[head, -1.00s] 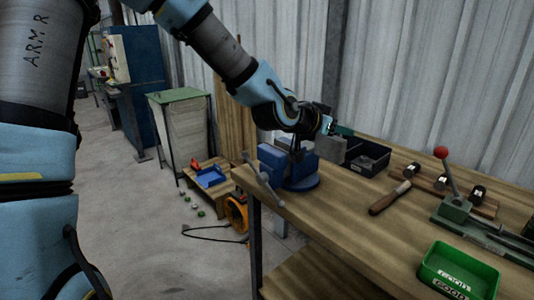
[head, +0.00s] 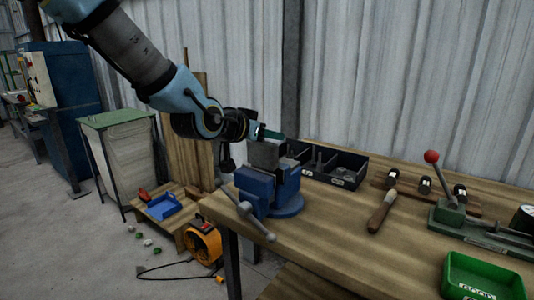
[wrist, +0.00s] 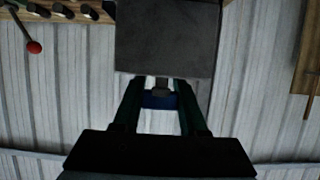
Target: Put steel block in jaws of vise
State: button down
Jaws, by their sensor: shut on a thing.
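The steel block (head: 263,154) is a plain grey block, upright just over the blue vise (head: 262,188) at the bench's near left corner. Its lower edge appears to meet the top of the jaws; I cannot tell whether it is between them or still above. My gripper (head: 269,134) is shut on the block, with a green finger showing at its top. In the wrist view the block (wrist: 168,40) covers the ends of my two dark green fingers. A blue part, likely of the vise, shows between the fingers. The jaw gap is hidden.
A black divided bin (head: 328,166) stands behind and right of the vise. A wooden-handled tool (head: 383,210), a green lever press (head: 455,210) with a red knob and a green tray (head: 484,278) are further right.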

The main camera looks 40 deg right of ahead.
aim_at(269, 150)
jog(key=shift+f, duration=1.9)
jog(key=shift+f, duration=0.1)
jog(key=shift+c, duration=2.2)
grip_release()
jog(key=shift+f, duration=0.1)
